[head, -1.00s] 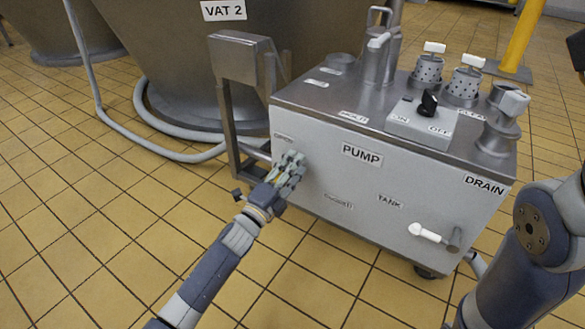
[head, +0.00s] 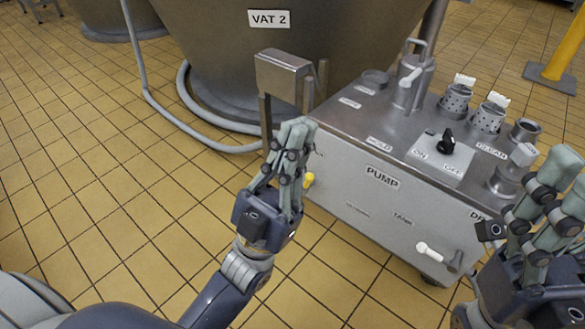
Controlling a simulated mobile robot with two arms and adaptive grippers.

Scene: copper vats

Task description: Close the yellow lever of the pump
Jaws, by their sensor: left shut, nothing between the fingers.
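The pump (head: 345,205) is a grey metal box on casters with a PUMP label on its front. The yellow lever (head: 309,180) shows as a small yellow piece at the left end of that front. The rest of it is hidden behind my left gripper (head: 297,130). The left gripper is shut and empty, its fingers pointing up, in front of the pump's left end and just left of the visible yellow piece. I cannot tell whether it touches the lever. My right gripper (head: 562,180) is in front of the pump's right end; its finger opening is unclear.
A white-handled lever (head: 432,252) sits low on the pump's front. A black switch (head: 446,142) and several valves stand on top. A big vat (head: 330,50) is behind, with a grey hose (head: 180,115) on the floor. The tiled floor at left is clear.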

